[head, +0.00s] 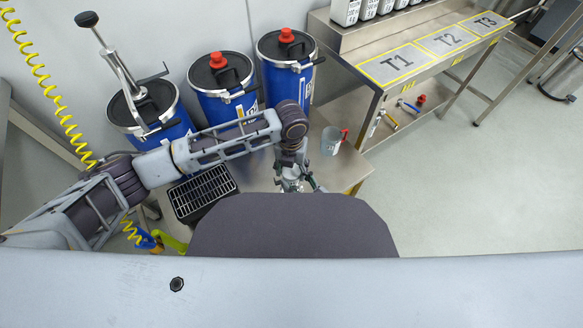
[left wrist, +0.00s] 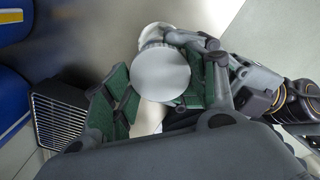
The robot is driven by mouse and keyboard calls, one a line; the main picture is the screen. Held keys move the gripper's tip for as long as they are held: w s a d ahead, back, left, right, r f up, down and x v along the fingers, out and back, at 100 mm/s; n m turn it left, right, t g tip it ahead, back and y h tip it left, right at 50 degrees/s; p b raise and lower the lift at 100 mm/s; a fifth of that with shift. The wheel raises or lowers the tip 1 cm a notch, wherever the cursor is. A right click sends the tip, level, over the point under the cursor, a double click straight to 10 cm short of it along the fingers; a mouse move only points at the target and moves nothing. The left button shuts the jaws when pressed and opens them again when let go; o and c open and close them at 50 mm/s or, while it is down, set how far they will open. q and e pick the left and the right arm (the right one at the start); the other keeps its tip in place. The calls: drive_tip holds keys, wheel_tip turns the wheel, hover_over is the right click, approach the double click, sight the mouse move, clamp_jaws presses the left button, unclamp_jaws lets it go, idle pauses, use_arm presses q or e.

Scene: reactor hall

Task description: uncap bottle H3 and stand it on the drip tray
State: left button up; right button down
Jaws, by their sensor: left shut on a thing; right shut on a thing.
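In the left wrist view, a round white cap (left wrist: 162,74) is between the green-padded fingers of my left gripper (left wrist: 158,92), which is shut on it. Part of the white bottle H3 (left wrist: 154,31) shows behind the cap. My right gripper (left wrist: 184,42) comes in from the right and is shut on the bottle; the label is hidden. I cannot tell whether cap and bottle still touch. In the head view my left gripper (head: 290,184) points down over the steel table, and the bottle is mostly hidden. The black slatted drip tray (head: 203,192) lies left of it and looks empty.
A grey jug (head: 331,141) with a red handle stands right of my left gripper on the steel table (head: 352,172). Blue drums (head: 222,85) stand behind, one with a pump. A bench (head: 400,62) marked T1, T2, T3 holds several white bottles.

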idle(0.8)
use_arm(q)
drive_tip(key=o, duration=1.1)
drive_tip(key=shift+r, duration=2.25)
drive_tip(key=shift+r, duration=0.1)
drive_tip(key=shift+c, duration=0.2)
